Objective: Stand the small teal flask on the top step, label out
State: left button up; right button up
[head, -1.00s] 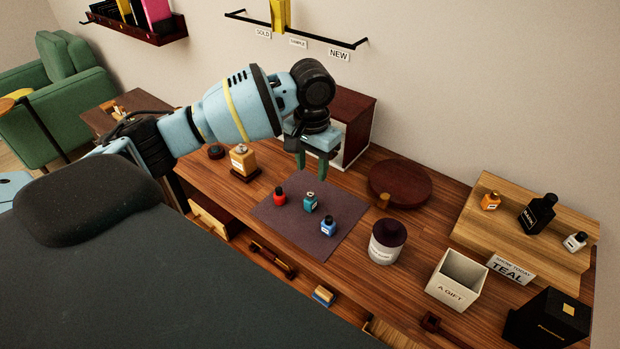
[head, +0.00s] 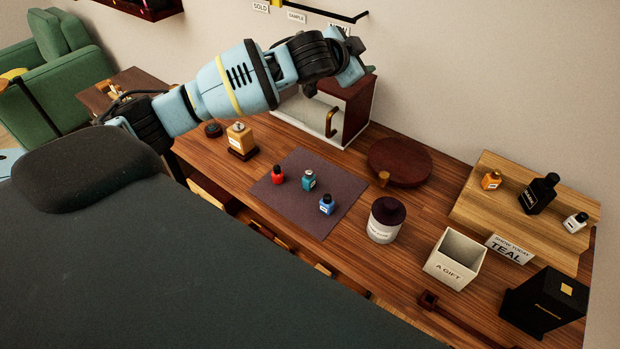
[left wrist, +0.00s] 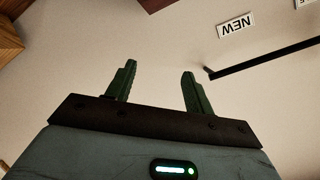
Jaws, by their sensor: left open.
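The small teal flask (head: 309,180) stands upright on the purple mat (head: 300,217), between a red flask (head: 278,175) and a blue flask (head: 327,204). A pale label shows on its front. The stepped wooden stand (head: 485,218) is at the right, holding an orange flask (head: 491,181), a black bottle (head: 538,194) and a white flask (head: 575,222). My left gripper (head: 352,66) is raised above the white cabinet near the wall, away from the flasks. In the left wrist view its fingers (left wrist: 155,88) are apart with nothing between them. My right gripper is out of view.
A sign reading TEAL (head: 510,249) leans at the stand's front. A gift box (head: 455,260), a black box (head: 543,302), a lidded jar (head: 386,220) and a round dark board (head: 399,162) stand on the desk. The white cabinet (head: 316,117) is behind the mat.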

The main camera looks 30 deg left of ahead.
pick_arm(q)
jog(key=s+d+r+m+t+h, duration=0.3)
jog(key=d+r+m+h, duration=0.75)
jog(key=m, duration=0.65)
jog(key=s+d+f+m+g+h, duration=0.55)
jog(key=s+m+g, duration=0.35)
jog(key=m, duration=0.8)
jog(key=m+g+y+b, duration=0.2)
jog(key=m+g+y, duration=0.6)
jog(key=m+y, duration=0.7)
send_over(309, 171)
notch_tip(309, 171, down, 21)
jog(key=shift+a+r+n+y, duration=0.15)
jog(key=shift+n+y, duration=0.85)
jog(key=shift+n, duration=0.1)
jog(key=shift+f, duration=1.35)
notch_tip(309, 171, down, 4)
jog(key=shift+f+p, duration=0.1)
jog(key=shift+p, duration=0.4)
jog(key=shift+f, duration=0.5)
jog(key=c, duration=1.1)
jog(key=shift+c, duration=0.2)
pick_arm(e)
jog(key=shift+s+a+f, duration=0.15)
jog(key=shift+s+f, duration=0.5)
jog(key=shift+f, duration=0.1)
